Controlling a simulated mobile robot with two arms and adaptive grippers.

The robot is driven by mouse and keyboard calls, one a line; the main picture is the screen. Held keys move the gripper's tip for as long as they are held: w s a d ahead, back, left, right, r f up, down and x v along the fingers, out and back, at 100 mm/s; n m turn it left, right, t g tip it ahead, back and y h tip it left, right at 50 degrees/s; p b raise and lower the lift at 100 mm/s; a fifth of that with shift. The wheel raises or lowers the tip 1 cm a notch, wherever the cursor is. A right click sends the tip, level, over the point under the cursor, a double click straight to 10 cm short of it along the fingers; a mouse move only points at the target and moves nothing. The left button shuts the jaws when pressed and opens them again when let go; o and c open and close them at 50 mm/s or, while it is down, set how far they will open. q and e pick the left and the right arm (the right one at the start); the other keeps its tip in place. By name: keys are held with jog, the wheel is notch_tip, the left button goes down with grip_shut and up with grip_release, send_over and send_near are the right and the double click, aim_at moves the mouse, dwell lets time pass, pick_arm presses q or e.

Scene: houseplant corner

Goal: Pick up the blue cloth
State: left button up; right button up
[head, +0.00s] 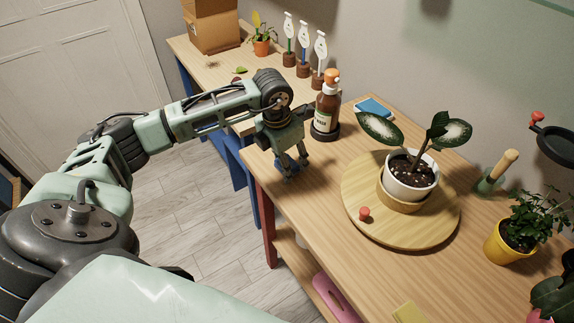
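My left gripper (291,170) points down at the near left edge of the wooden table, fingers low over the tabletop. A small patch of dark blue, which looks like the blue cloth (287,162), shows between and behind its fingers. The gripper hides most of it, so I cannot tell whether the fingers are closed on it or only around it. My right gripper is not in view.
A brown spray bottle (327,107) stands just behind the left gripper. A flat light-blue item (374,108) lies farther back. A round wooden board (440,215) holds a potted plant (409,180) and a small red knob (364,213).

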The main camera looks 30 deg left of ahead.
pick_arm(q)
jog(key=shift+r, duration=0.1)
jog(key=shift+w+r, duration=0.1)
jog(key=shift+r, duration=0.35)
notch_tip(320, 180, up, 3)
jog(key=shift+f+b, duration=0.15)
jog(key=shift+b, duration=0.6)
jog(key=w+d+r+b, duration=0.2)
jog(key=d+r, duration=0.5)
jog(key=d, duration=0.4)
jog(key=shift+d+r, duration=0.15)
jog(key=shift+d, duration=0.1)
